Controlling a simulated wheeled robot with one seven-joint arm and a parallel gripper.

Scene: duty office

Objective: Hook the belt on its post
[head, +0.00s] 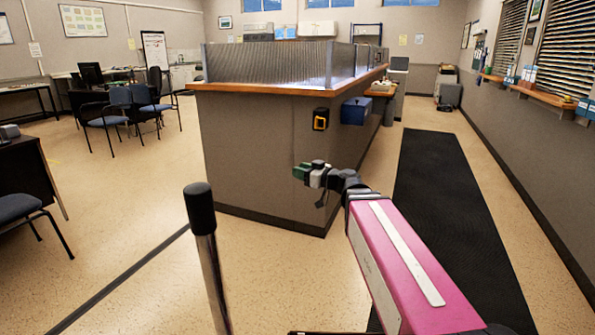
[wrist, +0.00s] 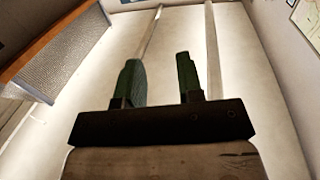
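The post (head: 212,270) stands in the near foreground of the head view, a shiny metal pole with a black rounded cap, upright. A small black unit with an orange-yellow square (head: 320,119) is fixed to the counter's end wall; I cannot tell whether it holds the belt. No stretched belt is clearly visible. My gripper (head: 300,172) is in front of the counter's end, right of the post and apart from it. In the wrist view my gripper (wrist: 158,75) has its two green fingers apart with nothing between them.
The counter (head: 255,150) with its wooden top and ribbed screen fills the middle. A blue box (head: 356,110) hangs on its side. A black floor mat (head: 450,210) runs along the right. Chairs (head: 110,120) and a desk (head: 22,170) stand left. Open floor surrounds the post.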

